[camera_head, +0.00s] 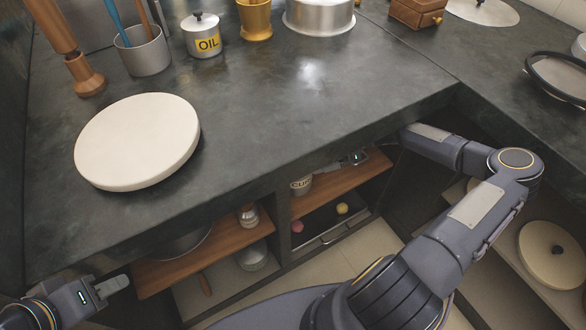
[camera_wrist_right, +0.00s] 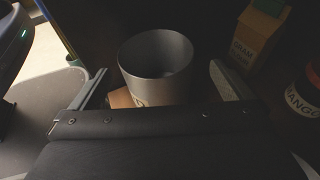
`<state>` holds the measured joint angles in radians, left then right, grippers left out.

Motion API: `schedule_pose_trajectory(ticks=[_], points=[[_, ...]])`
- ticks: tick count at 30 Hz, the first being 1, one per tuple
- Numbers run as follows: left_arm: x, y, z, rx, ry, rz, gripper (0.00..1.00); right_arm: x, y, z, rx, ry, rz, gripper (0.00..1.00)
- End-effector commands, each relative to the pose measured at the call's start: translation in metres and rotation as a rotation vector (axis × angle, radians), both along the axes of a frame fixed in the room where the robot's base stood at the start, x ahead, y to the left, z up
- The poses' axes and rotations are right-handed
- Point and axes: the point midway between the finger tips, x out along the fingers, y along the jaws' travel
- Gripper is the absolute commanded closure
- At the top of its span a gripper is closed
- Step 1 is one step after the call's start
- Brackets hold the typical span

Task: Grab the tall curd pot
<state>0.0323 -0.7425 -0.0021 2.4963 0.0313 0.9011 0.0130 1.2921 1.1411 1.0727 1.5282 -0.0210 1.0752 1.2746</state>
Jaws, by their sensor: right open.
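The tall curd pot (camera_head: 301,186) is a grey steel canister on the wooden shelf under the counter, its upper part hidden by the counter edge. In the right wrist view the open-topped pot (camera_wrist_right: 157,75) stands upright between the fingers of my right gripper (camera_wrist_right: 160,84). Those fingers are spread, one on each side; whether either touches the pot I cannot tell. Its label is mostly hidden by the gripper body. In the head view my right gripper's body (camera_head: 357,158) is at the shelf, right of the pot. My left gripper (camera_head: 110,287) is at lower left, away from the pot; its jaw opening is unclear.
In the wrist view a gram box (camera_wrist_right: 257,32) and a mango jar (camera_wrist_right: 303,95) stand right of the pot. The counter edge (camera_head: 335,150) overhangs the shelf (camera_head: 345,180). A white round board (camera_head: 138,140) and an oil canister (camera_head: 203,38) are on the counter.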

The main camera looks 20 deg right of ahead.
Motion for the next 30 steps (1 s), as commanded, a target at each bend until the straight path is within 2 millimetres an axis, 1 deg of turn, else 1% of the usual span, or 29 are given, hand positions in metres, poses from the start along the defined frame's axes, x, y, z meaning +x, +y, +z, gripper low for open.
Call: schedule_pose_trajectory(ticks=[1, 5, 9, 12, 16, 23, 30], points=[[0.0, 0.0, -0.003, 0.0, 0.0, 0.0, 0.64, 0.001, 0.007, -0.004, 0.001, -0.002, 0.003, 0.0], [0.0, 0.0, -0.008, 0.0, 0.0, 0.0, 0.64, 0.004, 0.021, -0.007, 0.003, -0.002, 0.003, 0.0], [0.0, 0.0, -0.018, 0.0, 0.0, 0.0, 0.64, 0.005, 0.042, -0.013, 0.003, -0.003, 0.004, 0.0], [0.0, 0.0, -0.022, 0.0, 0.0, 0.0, 0.64, 0.009, 0.055, -0.015, 0.002, -0.002, 0.003, 0.0], [0.0, 0.0, -0.023, 0.0, 0.0, 0.0, 0.64, 0.011, 0.063, -0.016, 0.001, -0.001, -0.001, 0.0], [0.0, 0.0, -0.023, 0.0, 0.0, 0.0, 0.64, 0.012, 0.064, -0.016, 0.0, -0.001, -0.002, 0.0], [0.0, 0.0, -0.023, 0.0, 0.0, 0.0, 0.64, 0.012, 0.064, -0.016, 0.0, -0.001, -0.002, 0.31]])
